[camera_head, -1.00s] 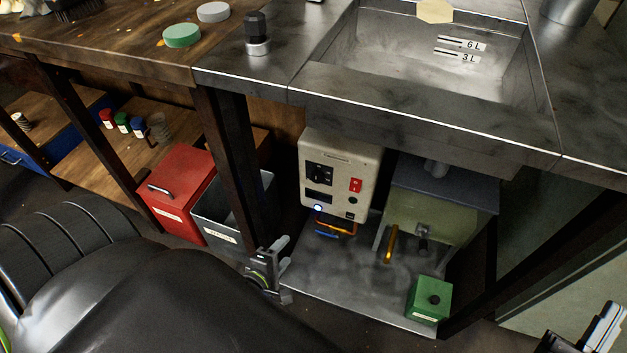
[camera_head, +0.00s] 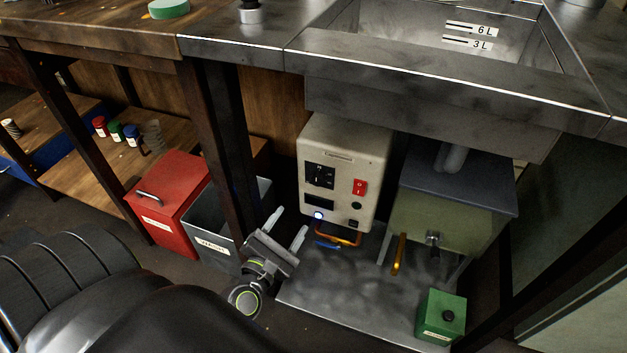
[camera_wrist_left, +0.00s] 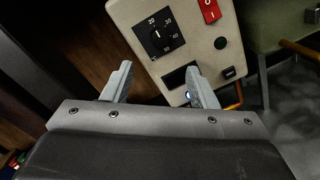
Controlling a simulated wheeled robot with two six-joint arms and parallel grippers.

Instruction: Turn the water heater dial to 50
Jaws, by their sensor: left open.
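The water heater (camera_head: 343,160) is a cream box under the sink counter. Its black dial (camera_head: 321,176) is at the upper left of the front face. In the left wrist view the dial (camera_wrist_left: 159,37) shows numbers around it, with 20 and 30 readable; its exact setting is too small to tell. My left gripper (camera_head: 290,225) is open and empty, below and left of the heater's front, apart from the dial. In the left wrist view its two fingers (camera_wrist_left: 160,85) point toward the heater panel. My right gripper is not in view.
A red rocker switch (camera_head: 360,187) sits right of the dial. A dark table leg (camera_head: 225,150), a grey bin (camera_head: 225,215) and a red box (camera_head: 170,195) stand left of the heater. A green box (camera_head: 441,316) and a tank (camera_head: 435,215) stand to the right.

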